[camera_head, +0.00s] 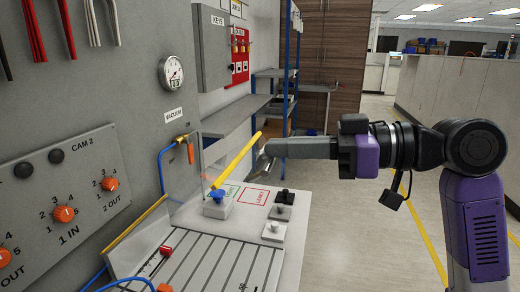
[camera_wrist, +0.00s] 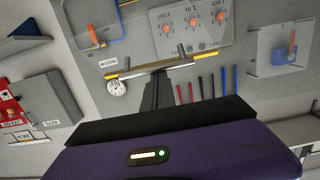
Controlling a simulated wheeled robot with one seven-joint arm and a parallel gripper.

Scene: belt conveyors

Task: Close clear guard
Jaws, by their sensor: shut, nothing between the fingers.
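The clear guard (camera_head: 205,160) is a see-through panel with a thick yellow edge bar, standing raised and slanted above the work plate in the head view. In the wrist view a yellow-ended bar (camera_wrist: 205,62), seemingly the guard's edge, crosses in front of my fingers. My gripper (camera_head: 264,155) is shut and empty, just right of the bar's upper end; in the wrist view its fingers (camera_wrist: 157,82) reach towards the bar. I cannot tell whether they touch it. A blue knob (camera_head: 217,195) sits on a pale block below the guard.
A slotted plate (camera_head: 200,262) with red clamps fills the lower left. Black, grey and white knobs (camera_head: 280,212) stand right of the guard. A gauge (camera_head: 171,72), CAM 2 panel (camera_head: 62,200) and key box (camera_head: 214,45) line the wall. Open floor (camera_head: 345,235) lies to the right.

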